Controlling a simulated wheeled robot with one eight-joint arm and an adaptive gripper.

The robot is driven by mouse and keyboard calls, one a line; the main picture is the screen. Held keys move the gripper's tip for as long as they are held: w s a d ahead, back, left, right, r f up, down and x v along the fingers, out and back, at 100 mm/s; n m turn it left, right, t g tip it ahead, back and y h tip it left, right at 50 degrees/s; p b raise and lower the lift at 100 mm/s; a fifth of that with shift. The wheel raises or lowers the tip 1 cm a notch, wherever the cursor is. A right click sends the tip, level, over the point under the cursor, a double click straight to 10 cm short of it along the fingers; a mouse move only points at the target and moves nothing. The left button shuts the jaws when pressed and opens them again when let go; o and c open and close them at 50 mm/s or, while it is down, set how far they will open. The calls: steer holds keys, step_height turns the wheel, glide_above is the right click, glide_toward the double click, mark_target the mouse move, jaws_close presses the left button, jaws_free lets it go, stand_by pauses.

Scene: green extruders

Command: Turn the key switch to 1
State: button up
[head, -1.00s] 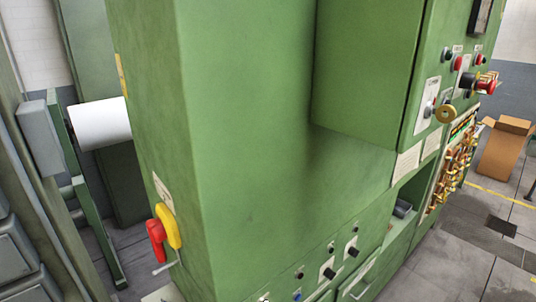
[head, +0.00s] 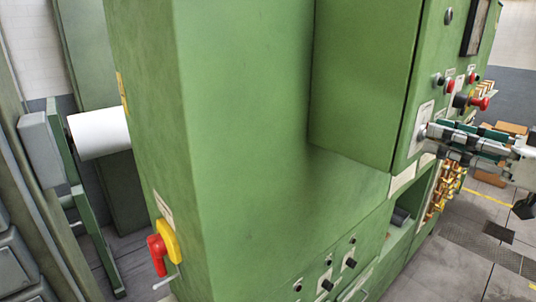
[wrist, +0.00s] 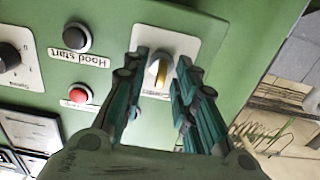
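The key switch (wrist: 155,73), a round silver switch with a yellowish part, sits on a white plate in the wrist view. In the head view, its plate (head: 423,115) is on the side of the green cabinet, partly covered by my fingers. My gripper (wrist: 161,58) is open, with one teal-and-grey finger on each side of the switch and visible gaps between. My gripper (head: 432,133) also shows in the head view, reaching in from the right with its tips at the plate. The switch's position marks are not readable.
Beside the switch are a black button labelled Hood start (wrist: 77,38), a red button (wrist: 80,94) and a black selector knob (wrist: 9,57). A red emergency stop (head: 480,103) sticks out just above my fingers. A red-handled switch (head: 157,255) is at the lower left.

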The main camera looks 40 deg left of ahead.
jaws_close()
steer(key=shift+m, duration=0.3)
steer(key=m+b, duration=0.2)
steer(key=m, duration=0.3)
steer(key=m+b, duration=0.2)
steer(key=m, duration=0.4)
steer(key=shift+w+f, duration=0.1)
steer(key=shift+w, duration=0.1)
steer(key=shift+m, duration=0.4)
jaws_free()
